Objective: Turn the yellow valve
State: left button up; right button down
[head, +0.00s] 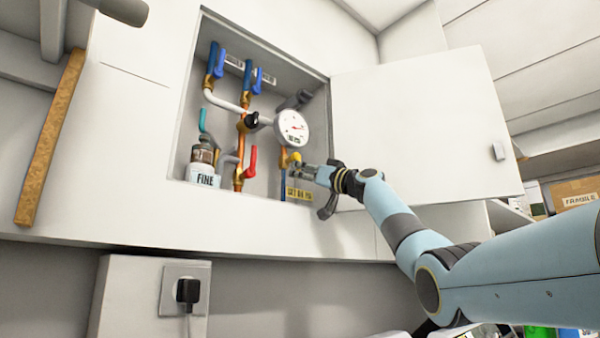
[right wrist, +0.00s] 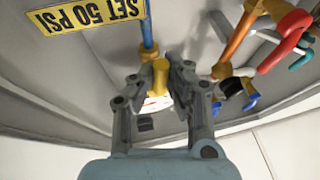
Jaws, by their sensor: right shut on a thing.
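The yellow valve (head: 295,157) sits low on the right-hand pipe inside the open wall cabinet, below the round gauge. In the right wrist view the yellow valve (right wrist: 160,75) lies between the two fingers. My right gripper (head: 303,170) reaches in from the right and is shut on the yellow valve. The fingers also show in the right wrist view (right wrist: 167,85), one on each side of the valve, hiding part of it. A yellow "SET 50 PSI" label (right wrist: 85,15) is beside the pipe. My left gripper is not in view.
The cabinet door (head: 420,120) stands open at the right, close above my right arm. A white gauge (head: 291,128), a red handle (head: 252,160), blue handles (head: 219,60) and a "FINE" filter (head: 203,175) crowd the cabinet. A plugged socket (head: 186,290) is below.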

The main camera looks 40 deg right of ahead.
jog(key=shift+d, duration=0.1)
jog(key=c, duration=1.7)
grip_release()
jog(key=o, duration=0.4)
jog(key=shift+d, duration=0.25)
jog(key=v, duration=1.2)
jog(key=shift+a, duration=0.25)
jog(key=shift+f, duration=0.1)
